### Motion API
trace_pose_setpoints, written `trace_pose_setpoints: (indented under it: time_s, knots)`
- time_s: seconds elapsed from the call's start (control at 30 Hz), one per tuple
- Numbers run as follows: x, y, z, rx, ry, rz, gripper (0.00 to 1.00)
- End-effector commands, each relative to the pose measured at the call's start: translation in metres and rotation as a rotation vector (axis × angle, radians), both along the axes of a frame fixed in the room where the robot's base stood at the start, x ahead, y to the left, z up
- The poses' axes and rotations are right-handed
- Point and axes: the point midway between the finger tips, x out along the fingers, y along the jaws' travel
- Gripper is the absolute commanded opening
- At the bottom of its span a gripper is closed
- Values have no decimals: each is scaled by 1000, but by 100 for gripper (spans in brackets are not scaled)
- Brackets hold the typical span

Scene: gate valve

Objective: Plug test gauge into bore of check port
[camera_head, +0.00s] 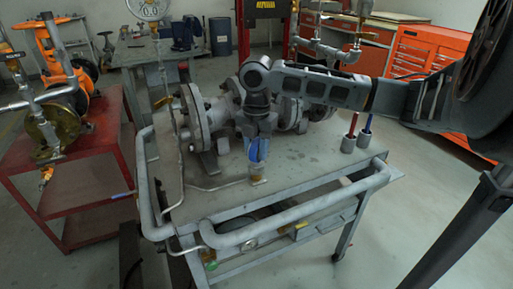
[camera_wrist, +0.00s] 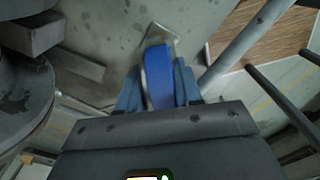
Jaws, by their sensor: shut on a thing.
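The test gauge (camera_head: 259,148) is a blue round-edged body held below my arm, over the front of the grey cart top. My gripper (camera_head: 257,150) is shut on it. In the wrist view the blue gauge (camera_wrist: 158,77) sits between the two finger pads, with a light rim along its left side. A small brass-coloured fitting (camera_head: 257,169) shows directly under the gauge, at a light square plate on the cart top; it looks like the check port. In the wrist view the plate (camera_wrist: 161,38) shows just beyond the gauge. Whether the gauge's stem is in the bore is hidden.
A large grey flanged valve (camera_head: 196,115) stands behind on the cart top (camera_head: 205,180). A thick rail (camera_head: 295,222) runs along the cart's front. Red and blue-handled tools (camera_head: 350,135) stand at right. A thin pipe (camera_head: 215,187) lies left of the plate.

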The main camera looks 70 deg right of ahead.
Motion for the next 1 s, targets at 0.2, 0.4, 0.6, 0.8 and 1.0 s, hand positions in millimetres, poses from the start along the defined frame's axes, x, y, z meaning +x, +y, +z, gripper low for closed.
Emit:
trace_pose_setpoints:
  time_s: [0.2, 0.4, 0.6, 0.8, 1.0]
  knots:
    - [0, 0, 0, 0, -1, 0, 0]
    - [0, 0, -1, 0, -1, 0, 0]
    - [0, 0, -5, 0, 0, 0, 0]
    - [0, 0, -8, 0, 0, 0, 0]
    - [0, 0, -8, 0, 0, 0, 0]
